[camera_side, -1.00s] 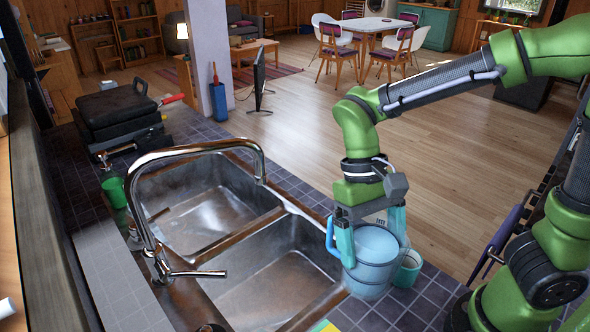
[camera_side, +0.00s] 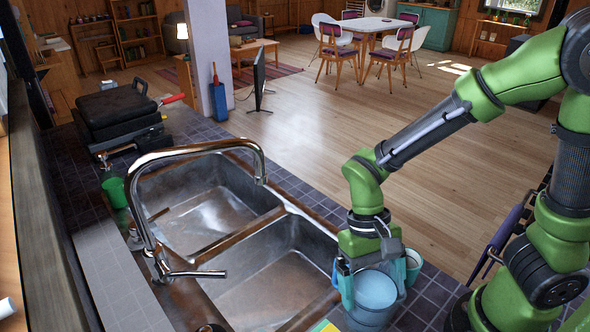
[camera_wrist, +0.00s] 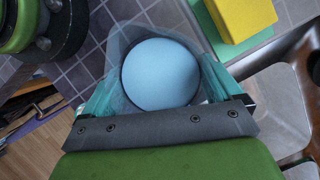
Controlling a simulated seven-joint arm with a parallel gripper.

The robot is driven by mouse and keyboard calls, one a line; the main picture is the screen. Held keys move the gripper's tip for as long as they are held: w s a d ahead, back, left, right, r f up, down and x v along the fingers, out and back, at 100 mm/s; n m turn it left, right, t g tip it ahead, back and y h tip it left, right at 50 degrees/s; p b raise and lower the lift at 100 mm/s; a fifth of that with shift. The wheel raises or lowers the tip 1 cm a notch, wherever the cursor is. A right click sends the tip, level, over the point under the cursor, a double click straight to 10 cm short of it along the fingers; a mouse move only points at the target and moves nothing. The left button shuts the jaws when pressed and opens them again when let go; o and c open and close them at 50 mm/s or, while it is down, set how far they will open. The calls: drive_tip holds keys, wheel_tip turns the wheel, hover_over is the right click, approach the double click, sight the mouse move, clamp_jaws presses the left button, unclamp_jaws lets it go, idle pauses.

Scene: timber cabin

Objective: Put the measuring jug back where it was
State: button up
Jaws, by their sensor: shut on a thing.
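The measuring jug (camera_side: 372,297) is a translucent light-blue vessel at the right end of the sink, over or on the dark tiled counter. My gripper (camera_side: 376,281) points down with its teal fingers on either side of the jug, shut on it. The jug looks upright. In the wrist view, I look down into the jug (camera_wrist: 160,73) between the fingers. I cannot tell whether its base touches the counter.
A teal cup (camera_side: 413,266) stands close behind the jug to the right. A double steel sink (camera_side: 262,292) with a tall tap (camera_side: 148,224) lies to the left. A yellow sponge (camera_wrist: 243,16) sits near the jug. Dark tiles (camera_side: 428,300) are bare to the right.

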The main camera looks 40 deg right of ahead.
drive_tip(key=shift+f, duration=0.1)
drive_tip(key=o, duration=1.7)
drive_tip(key=shift+o, duration=0.2)
drive_tip(key=v, duration=1.2)
drive_tip(key=d+r+t, duration=0.5)
drive_tip(key=d+t, duration=0.2)
drive_tip(key=t, duration=0.4)
drive_tip(key=shift+s+d+r, duration=0.25)
drive_tip(key=shift+d+r, duration=0.1)
drive_tip(key=shift+d, duration=0.05)
